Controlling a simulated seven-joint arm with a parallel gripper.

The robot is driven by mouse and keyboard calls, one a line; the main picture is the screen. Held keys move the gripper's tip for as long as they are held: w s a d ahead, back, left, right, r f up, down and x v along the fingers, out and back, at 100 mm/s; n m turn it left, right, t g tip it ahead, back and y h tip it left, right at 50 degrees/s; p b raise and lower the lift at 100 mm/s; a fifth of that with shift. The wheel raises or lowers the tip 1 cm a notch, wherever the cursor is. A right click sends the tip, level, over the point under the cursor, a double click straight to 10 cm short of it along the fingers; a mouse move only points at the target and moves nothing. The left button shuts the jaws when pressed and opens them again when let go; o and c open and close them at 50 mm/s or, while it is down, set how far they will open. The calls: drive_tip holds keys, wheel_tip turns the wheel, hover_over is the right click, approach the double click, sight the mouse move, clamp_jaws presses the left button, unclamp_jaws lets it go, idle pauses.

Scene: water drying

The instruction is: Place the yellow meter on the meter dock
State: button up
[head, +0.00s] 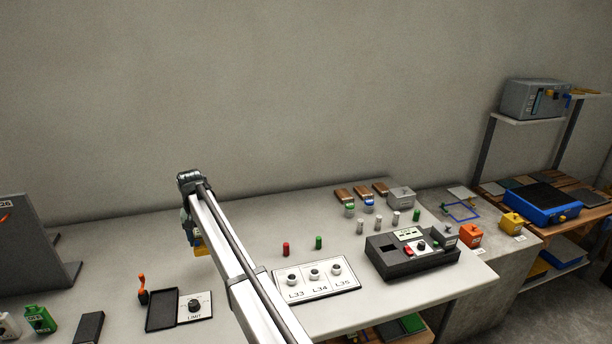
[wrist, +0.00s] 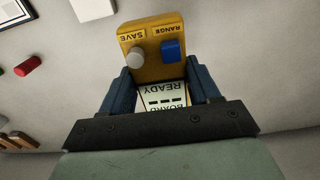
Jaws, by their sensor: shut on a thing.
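The yellow meter (wrist: 148,68) is held between the blue fingers of my gripper (wrist: 160,82) in the wrist view. It has a grey knob, a blue button and SAVE and RANGE labels, with a white READY BOARD display nearer the palm. In the head view the meter (head: 200,247) shows partly behind my arm, above the left part of the bench, and my gripper (head: 190,226) is mostly hidden. No part is clearly marked as the meter dock; a flat black tray (head: 162,312) lies beside a LIMIT dial card (head: 195,306).
A white socket panel (head: 316,281) and a black device (head: 385,262) stand right of my arm. Red (head: 286,249) and green (head: 319,242) cylinders stand behind the panel. An orange-handled switch (head: 142,289) stands near the black tray. Clear bench surrounds the far left middle.

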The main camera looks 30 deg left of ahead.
drive_tip(key=shift+n, duration=0.4)
drive_tip(key=s+d+n, duration=0.1)
drive_tip(key=s+d, duration=0.1)
drive_tip(key=d, duration=0.5)
drive_tip(key=s+d+n, duration=0.1)
drive_tip(key=s+d, duration=0.2)
drive_tip(key=d, duration=0.5)
drive_tip(key=w+d+m, duration=0.4)
drive_tip(key=w+d, duration=0.2)
drive_tip(key=d, duration=1.7)
drive_tip(key=w+d+m, duration=0.4)
drive_tip(key=w+d, duration=0.3)
drive_tip(key=d, duration=1.7)
drive_tip(key=w+d+m, duration=0.4)
drive_tip(key=w+d, duration=0.2)
drive_tip(key=d, duration=1.7)
drive_tip(key=n, duration=1.1)
hover_over(209, 267)
drive_tip(key=shift+s+d+r, duration=0.15)
drive_tip(key=shift+d, duration=0.1)
drive_tip(key=shift+a+m, duration=0.25)
drive_tip(key=shift+m, duration=0.25)
drive_tip(key=shift+d+m, duration=0.1)
drive_tip(key=shift+m, duration=0.2)
drive_tip(key=shift+f, duration=5)
